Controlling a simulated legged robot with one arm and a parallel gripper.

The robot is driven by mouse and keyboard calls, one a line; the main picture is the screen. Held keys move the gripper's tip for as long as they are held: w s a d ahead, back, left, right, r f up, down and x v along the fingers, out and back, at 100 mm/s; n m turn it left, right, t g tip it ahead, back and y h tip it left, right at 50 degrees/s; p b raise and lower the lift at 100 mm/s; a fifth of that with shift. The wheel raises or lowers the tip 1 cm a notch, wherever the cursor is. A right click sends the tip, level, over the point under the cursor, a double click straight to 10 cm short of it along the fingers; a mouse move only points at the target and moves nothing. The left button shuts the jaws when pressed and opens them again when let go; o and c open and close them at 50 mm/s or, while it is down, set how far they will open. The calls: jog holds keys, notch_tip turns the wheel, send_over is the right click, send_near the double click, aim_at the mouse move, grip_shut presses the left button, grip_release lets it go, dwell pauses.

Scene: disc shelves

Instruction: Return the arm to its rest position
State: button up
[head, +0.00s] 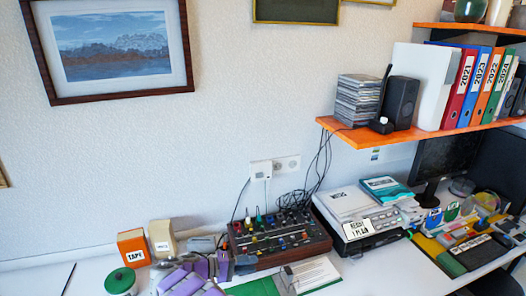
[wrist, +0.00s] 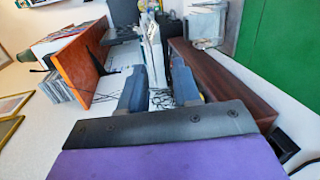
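My gripper (wrist: 160,72) shows in the wrist view as two dark fingers standing apart, with its purple and black body below them. I see nothing held between the fingers; the pale shapes there look like things on the desk behind. In the head view my purple and grey arm is low at the bottom edge, folded over the white desk (head: 40,280), left of the mixer with wooden sides (head: 280,240). The fingertips are not clear in that view.
An orange box marked TAPE (head: 133,248) and a green-lidded tub (head: 120,281) stand left of my arm. The mixer is close on the right, then a printer (head: 355,222). An orange shelf (head: 345,132) carries a disc stack (head: 358,100). The wall above my arm is clear.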

jog(key=s+d+r+m+g+y, duration=0.1)
jog(key=s+d+r+g, duration=0.2)
jog(key=d+r, duration=0.55)
jog(key=s+d+r+m+g+y, duration=0.15)
jog(key=s+d+r, duration=0.25)
jog(key=d+r, duration=0.5)
jog(key=s+d+r+g+y, duration=0.35)
jog(key=s+d, duration=0.45)
jog(key=s, duration=0.5)
jog(key=s+a+m+y, duration=0.1)
jog(key=s+y, duration=0.3)
jog(key=s, duration=0.9)
jog(key=s+a+f+t+y, duration=0.1)
jog(key=s+a+y, duration=0.3)
jog(key=s, duration=0.9)
jog(key=shift+s+a+f+m+t+y, duration=0.15)
jog(key=shift+s+a+m+t+y, duration=0.15)
jog(key=shift+y, duration=0.3)
jog(key=shift+w, duration=0.1)
